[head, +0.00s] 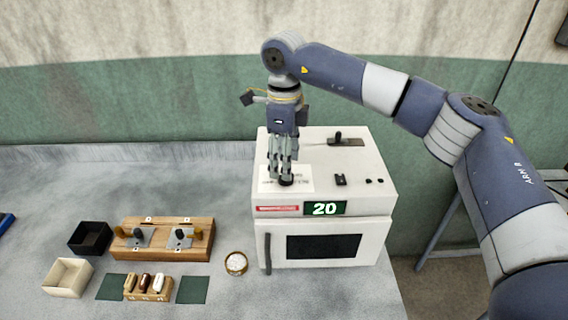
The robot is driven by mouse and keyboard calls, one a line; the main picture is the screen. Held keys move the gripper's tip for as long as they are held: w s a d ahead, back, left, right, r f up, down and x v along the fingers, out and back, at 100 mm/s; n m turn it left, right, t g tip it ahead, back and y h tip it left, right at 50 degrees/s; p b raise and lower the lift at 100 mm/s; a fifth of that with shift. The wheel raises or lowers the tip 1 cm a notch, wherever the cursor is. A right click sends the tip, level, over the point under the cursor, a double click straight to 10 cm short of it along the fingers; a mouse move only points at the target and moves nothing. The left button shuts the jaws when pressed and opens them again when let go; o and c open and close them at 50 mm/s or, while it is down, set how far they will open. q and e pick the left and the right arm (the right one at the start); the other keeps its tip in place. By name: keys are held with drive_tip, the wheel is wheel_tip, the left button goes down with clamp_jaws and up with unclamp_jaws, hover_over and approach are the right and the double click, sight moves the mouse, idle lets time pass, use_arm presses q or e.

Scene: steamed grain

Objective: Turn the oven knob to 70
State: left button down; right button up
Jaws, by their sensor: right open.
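The white oven (382,228) stands at the right part of the counter, its front door and dark window facing me. Its green display (325,208) reads 20. A dark round knob (286,182) sits on the oven's top near the front left, by a white label. My right gripper (284,174) points down right over this knob, with its fingers open around or just above it; I cannot tell whether they touch it. The fingers partly hide the knob. My left gripper is not in view.
Left of the oven are a small round bowl (236,263), a wooden stand (160,251), a black box (90,238), a cream box (68,277) and a wooden rack (148,294).

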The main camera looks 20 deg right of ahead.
drive_tip(key=shift+a+f+p, duration=0.1)
drive_tip(key=shift+f+p, duration=0.35)
drive_tip(key=shift+f, duration=1.3)
drive_tip(key=c, duration=1.1)
